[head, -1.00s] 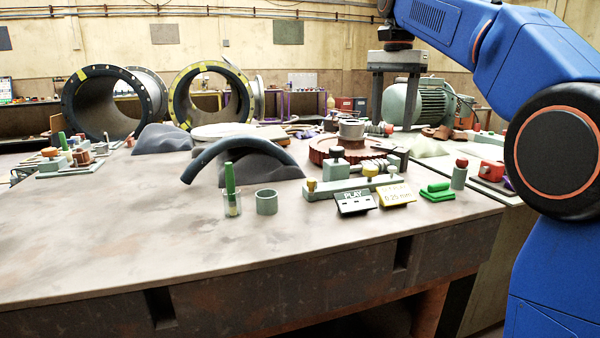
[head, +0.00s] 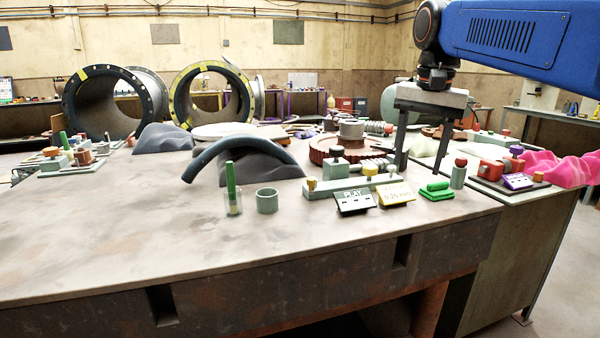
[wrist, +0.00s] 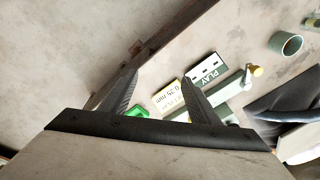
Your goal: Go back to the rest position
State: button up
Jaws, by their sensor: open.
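My gripper (head: 421,150) is open and empty in the head view, pointing down above the right part of the workbench (head: 90,240). Its two dark fingers hang apart, in front of the grey-green motor (head: 400,90). In the wrist view my gripper (wrist: 160,92) shows both fingers spread with nothing between them. Beyond the fingertips lie the yellow label card (wrist: 170,98) and the dark PLAY card (wrist: 208,70). A green block (wrist: 142,109) shows partly between the fingers.
A curved dark hose piece (head: 240,143) rests on grey foam. A glass with a green stick (head: 232,190) and a green ring (head: 267,201) stand near the front edge. The left front bench is clear.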

jog(key=s+d+f+n+t, duration=0.1)
jog(key=s+d+f+n, duration=0.1)
jog(key=s+f, duration=0.9)
jog(key=s+d+f+n+t, duration=0.1)
jog(key=s+f+n, duration=0.3)
jog(key=s+f, duration=0.8)
notch_tip(320, 180, down, 6)
jog(key=shift+s+d+f+t, duration=0.15)
jog(key=shift+d+t, duration=0.25)
jog(key=shift+t, duration=0.2)
jog(key=shift+c, duration=0.7)
grip_shut()
